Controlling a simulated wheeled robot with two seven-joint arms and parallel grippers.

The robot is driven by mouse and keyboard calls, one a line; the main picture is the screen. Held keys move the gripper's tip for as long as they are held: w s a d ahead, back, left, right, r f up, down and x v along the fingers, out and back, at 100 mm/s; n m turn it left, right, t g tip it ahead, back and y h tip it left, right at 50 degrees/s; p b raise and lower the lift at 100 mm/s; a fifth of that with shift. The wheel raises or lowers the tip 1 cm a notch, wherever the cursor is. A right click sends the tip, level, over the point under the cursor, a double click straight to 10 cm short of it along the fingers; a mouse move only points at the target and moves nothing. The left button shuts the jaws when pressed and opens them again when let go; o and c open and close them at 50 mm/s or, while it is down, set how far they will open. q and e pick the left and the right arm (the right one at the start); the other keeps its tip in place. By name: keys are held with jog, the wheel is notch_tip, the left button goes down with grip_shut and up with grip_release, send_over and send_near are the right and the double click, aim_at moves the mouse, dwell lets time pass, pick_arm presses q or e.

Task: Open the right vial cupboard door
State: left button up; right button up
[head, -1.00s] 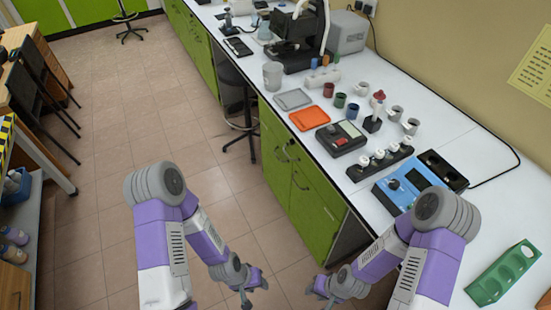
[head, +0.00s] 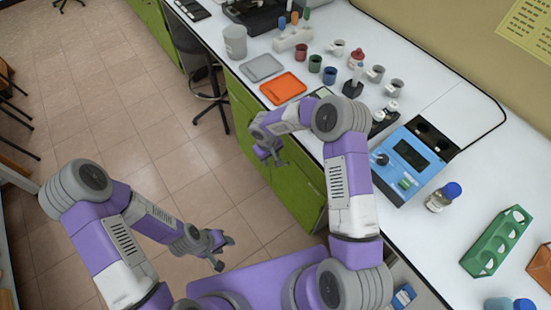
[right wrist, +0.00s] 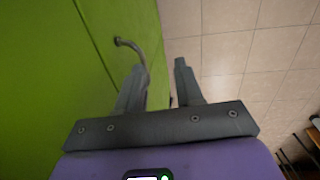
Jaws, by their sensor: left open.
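The green cupboard doors (head: 299,195) under the bench look shut in the head view; my right arm hides part of them. In the right wrist view, a green door (right wrist: 115,15) fills the left side, with a thin seam beside it. Its curved grey handle (right wrist: 131,44) stands out near the tip of the left finger, which hides its lower end. My right gripper (right wrist: 158,66) is open, and the handle is not between its fingers. It is beside the doors in the head view (head: 268,156). My left gripper (head: 221,252) is open and empty above the floor.
The white bench top holds an orange tray (head: 283,88), a blue device (head: 410,155), a green rack (head: 497,242), a blue-capped bottle (head: 440,198) and several cups. A stool (head: 207,85) stands left of the cupboard. The tiled floor before the doors is clear.

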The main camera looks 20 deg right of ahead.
notch_tip(320, 180, down, 6)
jog(key=w+d+b, duration=0.1)
jog(key=w+d, duration=0.1)
jog(key=shift+w+d+h+b, duration=0.35)
jog(key=shift+d+h+b, duration=0.05)
grip_shut()
